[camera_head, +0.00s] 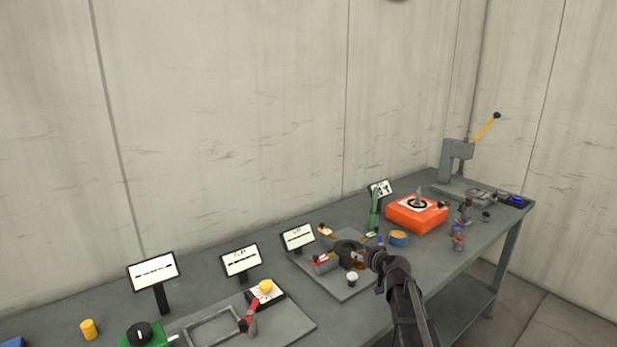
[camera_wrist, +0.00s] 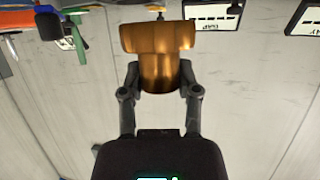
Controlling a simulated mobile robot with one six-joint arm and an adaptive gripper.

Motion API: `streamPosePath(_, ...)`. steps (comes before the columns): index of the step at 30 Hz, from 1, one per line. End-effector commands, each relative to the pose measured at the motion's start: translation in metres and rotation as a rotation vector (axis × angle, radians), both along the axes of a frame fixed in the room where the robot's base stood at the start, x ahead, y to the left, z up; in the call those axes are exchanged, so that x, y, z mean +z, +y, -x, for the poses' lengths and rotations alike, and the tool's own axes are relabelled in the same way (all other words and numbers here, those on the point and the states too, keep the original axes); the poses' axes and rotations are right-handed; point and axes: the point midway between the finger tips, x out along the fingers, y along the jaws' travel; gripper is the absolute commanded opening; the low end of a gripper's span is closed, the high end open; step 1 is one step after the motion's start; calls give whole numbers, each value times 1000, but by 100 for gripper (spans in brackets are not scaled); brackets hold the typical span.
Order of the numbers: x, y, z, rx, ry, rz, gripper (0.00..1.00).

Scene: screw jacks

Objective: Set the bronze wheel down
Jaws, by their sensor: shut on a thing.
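The bronze wheel (camera_wrist: 157,42) is a shiny stepped piece with a wide rim and a narrower hub, seen large in the wrist view. My gripper (camera_wrist: 159,88) is shut on it, with one finger on each side of the hub. In the head view my gripper (camera_head: 371,257) reaches over the grey base plate (camera_head: 368,284) on the bench. The bronze wheel shows there only as a small brown patch (camera_head: 358,258) beside a dark round part. I cannot tell from these views whether its underside touches anything.
A dark round part (camera_head: 345,247), a red block (camera_head: 325,263) and a small white-topped part (camera_head: 352,277) stand close to my gripper. A green upright (camera_head: 375,210), an orange box (camera_head: 410,222) and a lever press (camera_head: 456,165) stand farther right. Several signs line the back.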

Motion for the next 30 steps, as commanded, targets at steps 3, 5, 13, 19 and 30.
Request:
streamPosePath(3, -6, 0, 0, 0, -1, 0, 0)
streamPosePath(5, -9, 0, 0, 0, -1, 0, 0)
streamPosePath(13, -12, 0, 0, 0, -1, 0, 0)
streamPosePath(19, -12, 0, -1, 0, -1, -1, 0)
streamPosePath(30, -16, 3, -43, 0, -1, -1, 0)
